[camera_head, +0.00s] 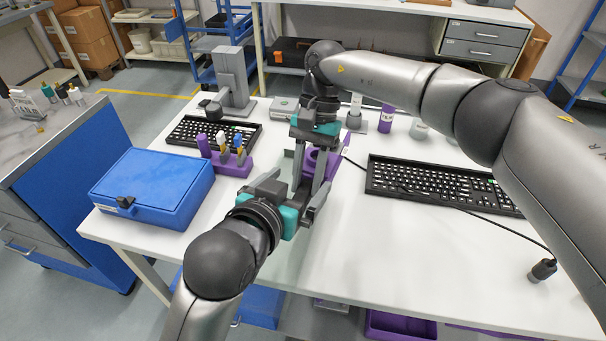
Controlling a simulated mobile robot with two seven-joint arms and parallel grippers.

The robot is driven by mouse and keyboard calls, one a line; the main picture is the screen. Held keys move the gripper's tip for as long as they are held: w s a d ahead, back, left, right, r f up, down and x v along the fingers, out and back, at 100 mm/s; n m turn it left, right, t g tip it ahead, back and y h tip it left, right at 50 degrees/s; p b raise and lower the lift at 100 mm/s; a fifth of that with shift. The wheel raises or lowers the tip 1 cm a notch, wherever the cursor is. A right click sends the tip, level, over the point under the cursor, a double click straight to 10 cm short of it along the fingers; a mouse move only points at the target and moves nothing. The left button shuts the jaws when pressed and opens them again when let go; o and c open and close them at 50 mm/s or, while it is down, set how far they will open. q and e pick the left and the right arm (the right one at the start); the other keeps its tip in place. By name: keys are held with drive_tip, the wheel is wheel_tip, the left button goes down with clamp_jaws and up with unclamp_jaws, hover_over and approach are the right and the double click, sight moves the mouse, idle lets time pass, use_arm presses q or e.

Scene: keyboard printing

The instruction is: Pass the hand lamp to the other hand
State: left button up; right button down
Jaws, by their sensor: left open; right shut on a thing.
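A purple object (332,160), most likely the hand lamp, shows between and behind my two grippers above the white table. Its shape is largely hidden by the fingers. My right gripper (309,165) reaches down from above and is shut on it. My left gripper (297,180) comes from below and is open, with its fingers close to the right gripper's fingers. I cannot tell whether the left fingers touch the purple object.
A blue case (153,187) and a purple holder with small bottles (232,166) stand left on the table (370,265). Keyboards lie at the back left (188,131) and right (432,180). A black cable crosses the right side to a plug (543,269). The front middle is clear.

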use_arm(q)
drive_tip(key=x, duration=1.1)
drive_tip(key=shift+w+d, duration=0.15)
drive_tip(key=shift+w, duration=0.2)
drive_tip(key=shift+s+d, duration=0.1)
drive_tip(key=c, duration=1.3)
drive_tip(key=shift+c, duration=0.2)
use_arm(e)
drive_tip(key=c, duration=0.5)
unclamp_jaws()
drive_tip(key=shift+a, duration=0.1)
use_arm(q)
drive_tip(key=shift+d, duration=0.1)
use_arm(e)
drive_tip(key=shift+w+r, duration=0.1)
drive_tip(key=shift+r, duration=0.05)
